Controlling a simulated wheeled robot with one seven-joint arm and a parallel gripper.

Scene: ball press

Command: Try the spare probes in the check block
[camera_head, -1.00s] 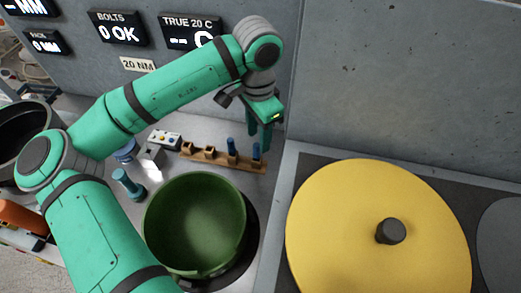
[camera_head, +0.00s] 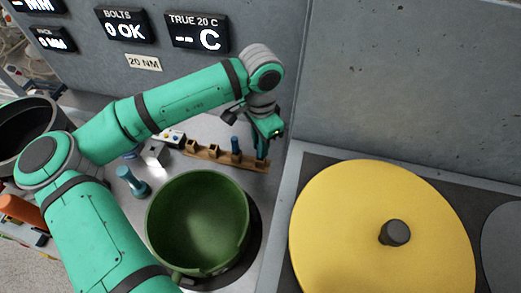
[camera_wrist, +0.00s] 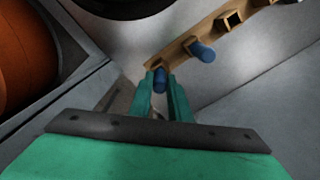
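The wooden rack (camera_head: 213,153) stands near the back wall with square sockets. A blue probe (camera_head: 236,147) stands in it, second from the right end; it also shows in the wrist view (camera_wrist: 202,52). Another blue probe (camera_wrist: 160,82) is at the rack's right end, between the fingers of my gripper (camera_wrist: 162,88). In the head view my gripper (camera_head: 262,152) points down there and mostly hides that probe. I cannot tell whether the fingers touch it. Sockets to the left look empty. A small pale block (camera_head: 155,154), possibly the check block, stands left of the rack.
A green pot (camera_head: 198,220) stands in front of the rack. A large yellow disc with a dark knob (camera_head: 380,250) lies at the right. The wall is close behind the rack. The display (camera_head: 197,32) reads "-- C".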

